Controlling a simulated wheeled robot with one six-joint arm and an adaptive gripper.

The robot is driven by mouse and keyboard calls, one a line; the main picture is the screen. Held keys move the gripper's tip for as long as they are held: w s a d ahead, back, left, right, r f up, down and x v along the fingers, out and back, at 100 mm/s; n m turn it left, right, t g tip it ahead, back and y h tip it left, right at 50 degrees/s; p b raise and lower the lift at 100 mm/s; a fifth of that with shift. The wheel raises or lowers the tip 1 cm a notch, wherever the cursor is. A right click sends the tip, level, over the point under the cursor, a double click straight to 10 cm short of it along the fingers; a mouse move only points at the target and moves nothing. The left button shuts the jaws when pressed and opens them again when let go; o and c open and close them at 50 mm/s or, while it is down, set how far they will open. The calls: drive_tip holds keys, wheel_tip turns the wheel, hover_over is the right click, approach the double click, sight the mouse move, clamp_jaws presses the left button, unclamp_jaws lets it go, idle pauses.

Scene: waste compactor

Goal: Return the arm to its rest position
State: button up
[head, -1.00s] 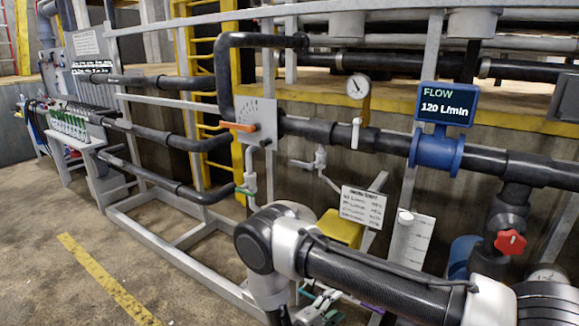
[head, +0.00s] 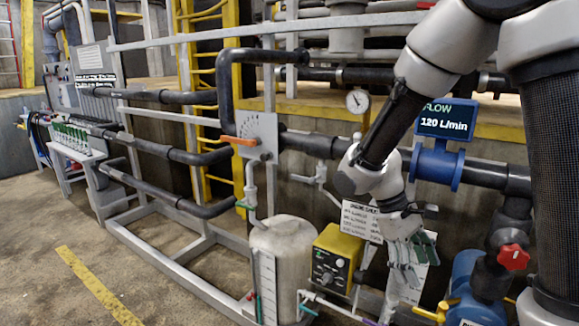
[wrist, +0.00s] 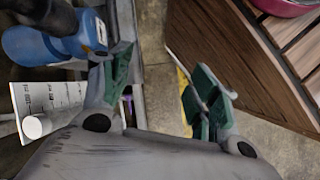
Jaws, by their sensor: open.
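My gripper (head: 412,262) hangs pointing down in the right half of the head view, in front of the pipe rack. My arm is folded up at the upper right, with its forearm slanting down to the gripper. In the wrist view the gripper's two green-padded fingers (wrist: 165,85) stand apart with nothing between them. In the head view the gripper hides part of a printed white card (head: 357,220) and of the rack behind it.
A blue flow meter (head: 437,165) reading 120 L/min, a gauge (head: 358,101) and a red-knobbed valve (head: 513,257) are near my arm. A white tank (head: 287,250) and yellow box (head: 333,262) stand left of the gripper. A brown slatted wooden surface (wrist: 245,60) shows in the wrist view.

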drive_tip(key=s+d+r+m+t+y, duration=0.2)
drive_tip(key=s+d+r+m+t, duration=0.1)
drive_tip(key=r, duration=0.5)
drive_tip(key=s+d+r+m+t+y, duration=0.2)
drive_tip(key=s+d+r+t, duration=0.3)
drive_tip(key=r, duration=0.3)
drive_tip(key=shift+s+d+r+m+y, duration=0.3)
drive_tip(key=shift+s+d+m+y, duration=0.1)
drive_tip(key=shift+s+m, duration=0.45)
